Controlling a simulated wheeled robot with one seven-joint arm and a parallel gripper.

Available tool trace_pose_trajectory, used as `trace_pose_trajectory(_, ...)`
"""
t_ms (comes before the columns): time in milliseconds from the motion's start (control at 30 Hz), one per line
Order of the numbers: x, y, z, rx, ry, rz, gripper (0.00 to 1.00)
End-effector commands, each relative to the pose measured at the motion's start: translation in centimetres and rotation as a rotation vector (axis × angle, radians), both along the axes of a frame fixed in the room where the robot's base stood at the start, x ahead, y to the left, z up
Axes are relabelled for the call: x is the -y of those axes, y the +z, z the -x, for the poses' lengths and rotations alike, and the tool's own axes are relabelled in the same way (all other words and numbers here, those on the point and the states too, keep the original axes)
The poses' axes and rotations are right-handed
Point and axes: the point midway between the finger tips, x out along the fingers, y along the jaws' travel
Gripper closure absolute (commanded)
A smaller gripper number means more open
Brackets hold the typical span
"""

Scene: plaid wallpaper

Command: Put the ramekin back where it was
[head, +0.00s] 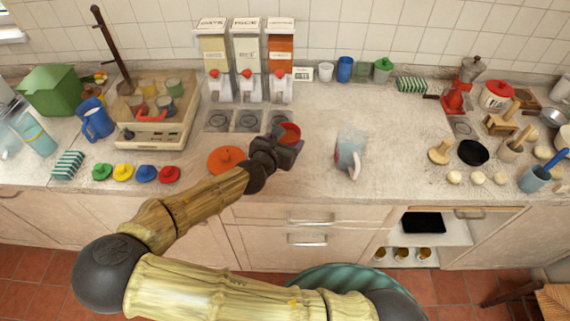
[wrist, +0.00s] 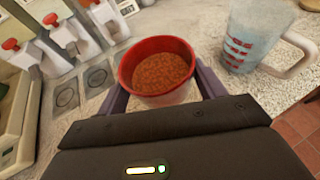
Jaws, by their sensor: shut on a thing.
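In the wrist view the ramekin (wrist: 158,72) sits between the two purple fingers of my gripper (wrist: 160,84) and is filled with orange-brown grains. My gripper is shut on its sides. Its underside is hidden, so I cannot tell if it touches the counter.
Three dispensers (head: 247,62) stand behind dark round-marked mats (head: 248,121). An orange disc with a knob (head: 227,160) lies left of my gripper. A clear measuring jug (head: 348,150) stands right. Counter between jug and black bowl (head: 473,152) is mostly clear.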

Motion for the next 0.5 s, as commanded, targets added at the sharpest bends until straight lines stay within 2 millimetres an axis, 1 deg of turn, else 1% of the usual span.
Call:
trace_pose_trajectory(133,0.0,-1.4,0.0,-0.001,0.002,0.004,0.61)
trace_pose_trajectory(333,-0.2,-4.8,0.0,-0.002,0.006,0.004,0.61)
trace_pose_trajectory(400,-0.3,-5.6,0.0,0.0,0.007,0.003,0.61)
trace_pose_trajectory(500,-0.4,-6.2,0.0,0.001,0.008,0.001,0.61)
